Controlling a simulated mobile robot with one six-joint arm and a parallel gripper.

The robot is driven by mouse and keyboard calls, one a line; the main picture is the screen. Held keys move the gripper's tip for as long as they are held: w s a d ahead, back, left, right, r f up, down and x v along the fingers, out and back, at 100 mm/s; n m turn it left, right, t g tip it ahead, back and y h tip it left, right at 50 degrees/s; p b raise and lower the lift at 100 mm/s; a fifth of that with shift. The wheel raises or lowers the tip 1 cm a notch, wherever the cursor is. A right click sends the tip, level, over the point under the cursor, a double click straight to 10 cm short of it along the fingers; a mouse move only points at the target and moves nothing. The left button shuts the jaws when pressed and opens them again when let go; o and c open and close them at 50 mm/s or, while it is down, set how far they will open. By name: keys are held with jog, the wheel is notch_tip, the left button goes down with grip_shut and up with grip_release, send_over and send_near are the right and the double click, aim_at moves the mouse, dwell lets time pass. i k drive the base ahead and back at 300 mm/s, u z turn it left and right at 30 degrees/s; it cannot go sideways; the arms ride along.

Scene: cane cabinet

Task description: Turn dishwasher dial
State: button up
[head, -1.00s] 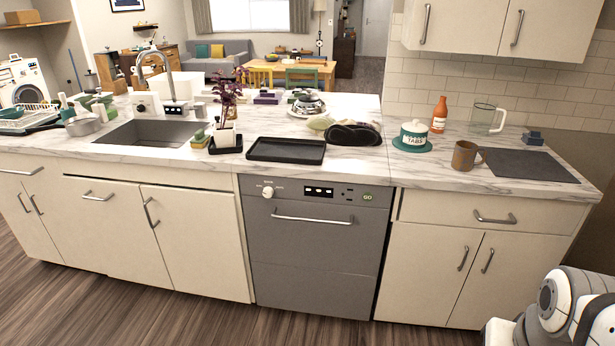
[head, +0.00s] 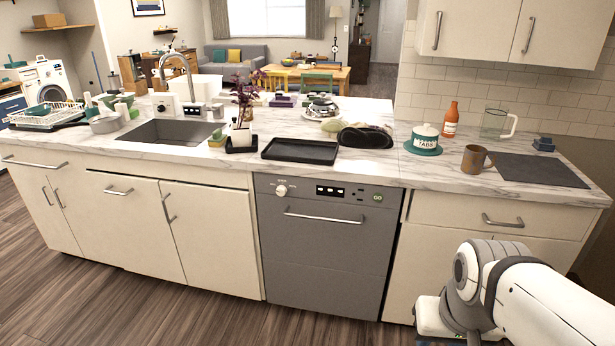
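The dishwasher (head: 325,255) is a grey front panel under the marble counter, with its door shut. Its dial (head: 281,190) is a small round white knob at the upper left of the control strip. A small dark display (head: 330,190) and a green button (head: 377,197) sit to the right of the dial, above a long silver handle (head: 325,217). My arm shows at the lower right, well to the right of the dishwasher and apart from it. My gripper itself is not clearly visible.
The counter (head: 390,175) overhangs the dishwasher and holds a black tray (head: 300,151), a brown mug (head: 475,158) and a plant (head: 243,100). Cream cabinets (head: 212,235) flank the dishwasher. The wooden floor (head: 160,315) in front is clear on the left.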

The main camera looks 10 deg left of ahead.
aim_at(282, 190)
jog(key=z, duration=0.05)
jog(key=i, duration=1)
jog(key=u, duration=0.1)
